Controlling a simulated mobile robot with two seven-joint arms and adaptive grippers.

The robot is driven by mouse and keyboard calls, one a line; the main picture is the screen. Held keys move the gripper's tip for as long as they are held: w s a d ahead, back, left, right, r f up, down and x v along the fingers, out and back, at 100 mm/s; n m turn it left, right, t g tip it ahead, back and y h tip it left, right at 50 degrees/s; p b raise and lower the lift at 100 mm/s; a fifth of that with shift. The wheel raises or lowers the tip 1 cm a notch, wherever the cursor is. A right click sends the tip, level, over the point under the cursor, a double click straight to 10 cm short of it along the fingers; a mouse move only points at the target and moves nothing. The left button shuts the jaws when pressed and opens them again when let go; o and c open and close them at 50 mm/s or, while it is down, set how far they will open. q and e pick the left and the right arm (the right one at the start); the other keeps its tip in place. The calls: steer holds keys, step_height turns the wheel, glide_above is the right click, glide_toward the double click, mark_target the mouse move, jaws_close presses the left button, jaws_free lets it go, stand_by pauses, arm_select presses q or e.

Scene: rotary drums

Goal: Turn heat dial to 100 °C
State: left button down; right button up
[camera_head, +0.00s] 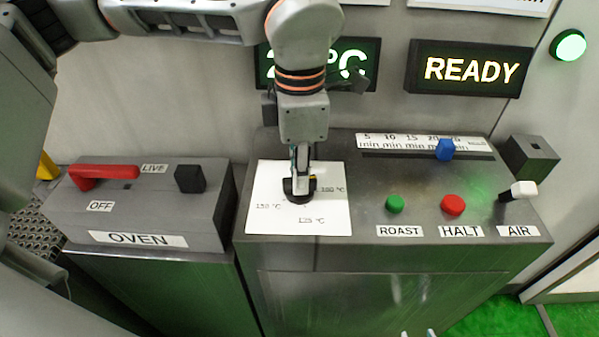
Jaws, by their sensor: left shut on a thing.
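The heat dial (299,196) is a dark knob on a white plate (265,219) on top of the metal console. Temperature marks are printed around it; 150 °C reads at its left, 125 °C in front, and one at its right looks like 100 °C. My left gripper (301,184) points straight down over the plate and is shut on the dial. The gripper hides the dial's far side and its pointer. My right gripper is not in view.
A READY sign (469,69) is lit behind.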

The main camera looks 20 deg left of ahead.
arm_select(q)
steer(key=c, duration=2)
jaws_free()
steer(key=shift+c, duration=0.2)
step_height(320, 180, up, 12)
